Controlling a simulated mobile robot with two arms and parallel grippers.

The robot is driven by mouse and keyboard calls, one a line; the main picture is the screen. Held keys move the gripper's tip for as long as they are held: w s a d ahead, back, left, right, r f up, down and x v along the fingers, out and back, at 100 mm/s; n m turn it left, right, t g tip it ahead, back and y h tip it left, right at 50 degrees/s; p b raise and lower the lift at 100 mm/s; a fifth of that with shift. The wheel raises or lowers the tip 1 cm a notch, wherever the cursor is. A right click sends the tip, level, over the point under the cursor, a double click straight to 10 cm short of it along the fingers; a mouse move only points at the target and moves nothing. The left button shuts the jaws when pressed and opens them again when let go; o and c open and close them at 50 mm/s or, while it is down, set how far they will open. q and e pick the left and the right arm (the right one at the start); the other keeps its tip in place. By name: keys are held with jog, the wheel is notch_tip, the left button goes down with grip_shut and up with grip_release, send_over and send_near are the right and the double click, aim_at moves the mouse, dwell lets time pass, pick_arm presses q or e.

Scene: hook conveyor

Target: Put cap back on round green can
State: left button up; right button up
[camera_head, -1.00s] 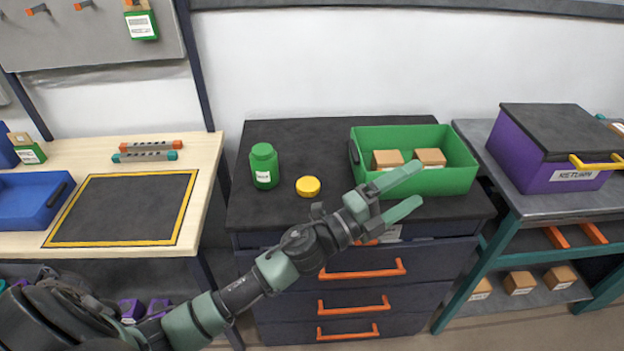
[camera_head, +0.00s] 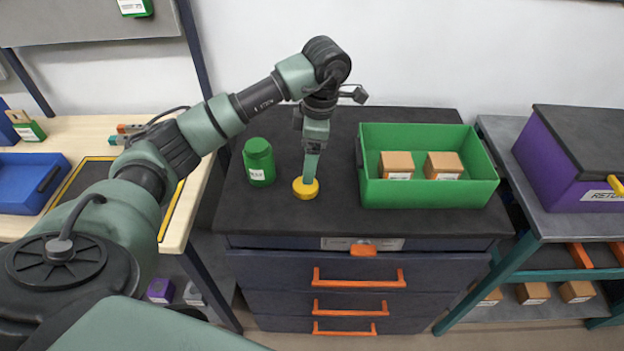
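The round green can (camera_head: 258,162) stands upright on the dark top of the drawer cabinet, with a white label on its front. The yellow cap (camera_head: 300,190) lies flat on the same top, just right of the can and apart from it. My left gripper (camera_head: 310,178) points down at the cap, its fingertip end overlapping the cap in the picture. The fingers are seen nearly edge-on, so their gap and any contact with the cap cannot be made out. My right gripper is not in view.
A green bin (camera_head: 430,194) with two cardboard boxes (camera_head: 397,165) stands right of the cap. The cabinet (camera_head: 270,220) has drawers with orange handles. A wooden workbench (camera_head: 205,185) is at left, and a purple box (camera_head: 560,170) sits on a shelf at right.

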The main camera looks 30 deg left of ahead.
aim_at(306, 187)
pick_arm(q)
jog(key=shift+s+r, duration=0.25)
jog(key=shift+s, duration=0.3)
notch_tip(306, 187, down, 2)
jog(key=shift+f+p, duration=0.1)
jog(key=shift+p, duration=0.2)
jog(key=shift+w+f, duration=0.1)
jog(key=shift+f, duration=0.2)
jog(key=shift+f+p, duration=0.2)
jog(key=shift+p, duration=0.1)
jog(key=f+p, duration=0.1)
jog(key=f, duration=0.2)
jog(key=shift+w+a+f+p, duration=0.1)
jog(key=shift+a+f+p, duration=0.1)
jog(key=shift+f+p, duration=0.2)
jog(key=shift+f, duration=0.45)
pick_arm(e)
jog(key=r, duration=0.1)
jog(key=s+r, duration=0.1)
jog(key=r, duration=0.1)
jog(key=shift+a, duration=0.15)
